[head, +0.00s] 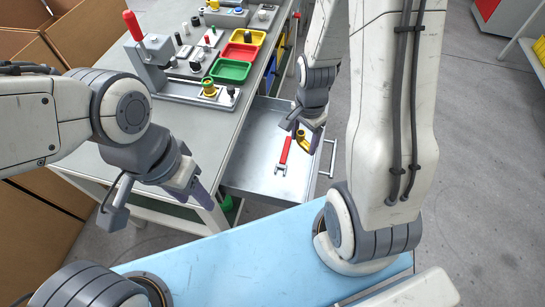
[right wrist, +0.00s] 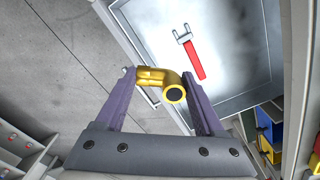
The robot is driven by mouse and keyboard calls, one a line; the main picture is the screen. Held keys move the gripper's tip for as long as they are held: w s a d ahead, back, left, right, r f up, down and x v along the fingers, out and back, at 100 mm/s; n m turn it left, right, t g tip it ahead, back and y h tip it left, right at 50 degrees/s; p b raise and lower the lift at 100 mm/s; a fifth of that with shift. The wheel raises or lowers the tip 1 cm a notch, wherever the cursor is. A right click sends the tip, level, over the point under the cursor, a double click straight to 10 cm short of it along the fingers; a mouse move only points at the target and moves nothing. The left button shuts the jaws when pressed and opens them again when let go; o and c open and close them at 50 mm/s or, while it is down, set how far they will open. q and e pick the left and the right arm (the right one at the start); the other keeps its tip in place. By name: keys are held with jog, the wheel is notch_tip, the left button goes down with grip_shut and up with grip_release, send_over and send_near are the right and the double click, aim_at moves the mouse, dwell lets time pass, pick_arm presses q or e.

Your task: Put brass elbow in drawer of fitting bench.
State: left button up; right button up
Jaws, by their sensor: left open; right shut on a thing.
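The brass elbow (right wrist: 160,82) is a yellow bent pipe with an open round end, held between the purple fingers of my right gripper (right wrist: 165,95). In the head view my right gripper (head: 305,128) is shut on the elbow (head: 304,139) near the right side of the open drawer (head: 245,165). The right wrist view shows the drawer (right wrist: 255,75) beyond the elbow, up and to the right. The elbow's height above the drawer is hard to tell. My left gripper (head: 175,198) is open and empty beside the bench's front left corner.
A red-handled wrench (head: 285,152) lies in the drawer, which is otherwise largely bare. The fitting bench (head: 185,125) carries a lever press (head: 148,55), green (head: 230,70), red (head: 240,51) and yellow trays (head: 250,37). Cardboard boxes (head: 30,140) stand at the left.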

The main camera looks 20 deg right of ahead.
jog(key=s+d+f+m+b, duration=0.1)
jog(key=f+m, duration=0.1)
jog(key=m, duration=0.1)
jog(key=s+f+m+b, duration=0.1)
jog(key=f+m+b, duration=0.1)
jog(key=m, duration=0.2)
jog(key=s+d+f+m+b, duration=0.1)
jog(key=s+f+m, duration=0.1)
jog(key=m, duration=0.1)
jog(key=shift+d+b, duration=0.3)
jog(key=shift+d+f+m, duration=0.1)
jog(key=shift+f+m, duration=0.05)
jog(key=shift+m, duration=0.25)
send_over(297, 156)
notch_tip(297, 156, down, 7)
jog(key=shift+r+b, duration=0.15)
jog(key=shift+b, duration=0.3)
pick_arm(q)
notch_tip(297, 156, down, 8)
jog(key=shift+r, duration=0.2)
pick_arm(e)
jog(key=shift+f, duration=2)
pick_arm(q)
jog(key=shift+b, duration=0.3)
pick_arm(e)
jog(key=shift+f, duration=0.1)
jog(key=o, duration=1.5)
